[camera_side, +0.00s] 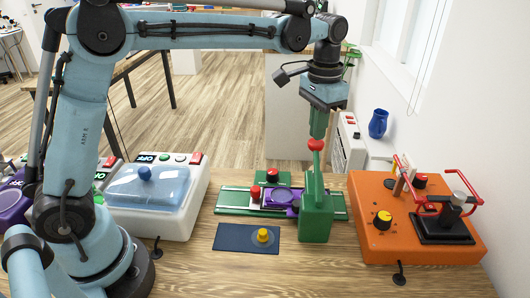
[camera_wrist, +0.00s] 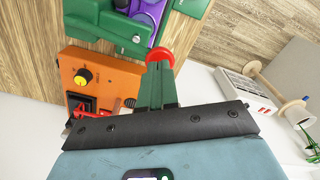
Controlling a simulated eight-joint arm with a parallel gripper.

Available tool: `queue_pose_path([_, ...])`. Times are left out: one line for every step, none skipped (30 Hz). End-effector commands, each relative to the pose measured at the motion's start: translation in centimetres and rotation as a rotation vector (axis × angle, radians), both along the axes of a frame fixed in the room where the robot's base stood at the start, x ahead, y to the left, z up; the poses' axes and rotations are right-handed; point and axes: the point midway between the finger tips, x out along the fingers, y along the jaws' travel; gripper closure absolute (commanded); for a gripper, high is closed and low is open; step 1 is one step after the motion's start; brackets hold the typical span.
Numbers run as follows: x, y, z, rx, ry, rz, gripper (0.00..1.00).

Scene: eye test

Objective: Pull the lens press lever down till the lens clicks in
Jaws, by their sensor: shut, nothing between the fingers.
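A green press (camera_side: 316,215) stands upright at the end of a green rail. Its thin lever rises from the top and ends in a red knob (camera_side: 316,145). My gripper (camera_side: 317,136) points down right above the knob, its green fingers shut and empty. In the wrist view the red knob (camera_wrist: 160,55) is just beyond the fingertips (camera_wrist: 158,70), and I cannot tell whether they touch. A purple round holder (camera_side: 277,195) sits on the rail beside the press. The lens itself cannot be made out.
An orange machine (camera_side: 375,240) with red handles stands to the right. A white box with a clear blue lid (camera_side: 150,185) stands left. A dark blue mat (camera_side: 232,238) with a yellow knob piece (camera_side: 263,236) lies in front. A blue jug (camera_side: 378,123) is behind.

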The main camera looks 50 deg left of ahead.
Motion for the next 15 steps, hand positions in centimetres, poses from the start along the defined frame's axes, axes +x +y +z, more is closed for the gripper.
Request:
queue_pose_path([0.01,0.00,-0.10,0.000,0.000,0.000,1.00])
queue_pose_path([0.01,0.00,-0.15,0.000,0.000,0.000,1.00])
queue_pose_path([0.01,0.00,-0.21,0.000,0.000,0.000,1.00])
queue_pose_path([0.01,0.00,-0.25,0.000,0.000,0.000,1.00])
queue_pose_path([0.01,0.00,-0.30,0.000,0.000,0.000,1.00])
queue_pose_path([0.02,-0.01,-0.36,0.000,0.000,0.000,1.00])
queue_pose_path([0.02,-0.01,-0.41,0.000,0.000,0.000,1.00])
queue_pose_path([0.02,-0.01,-0.46,0.000,0.000,0.000,1.00])
queue_pose_path([0.02,-0.01,-0.53,0.000,0.000,0.000,1.00])
queue_pose_path([0.02,-0.01,-0.58,0.000,0.000,0.000,1.00])
queue_pose_path([0.02,-0.01,-0.63,0.000,0.000,0.000,1.00])
queue_pose_path([0.02,-0.01,-0.70,0.000,0.000,0.000,1.00])
queue_pose_path([0.02,-0.01,-0.75,0.000,0.000,0.000,1.00])
queue_pose_path([0.02,-0.01,-0.80,0.000,0.000,0.000,1.00])
queue_pose_path([0.02,-0.01,-0.87,0.000,0.000,0.000,1.00])
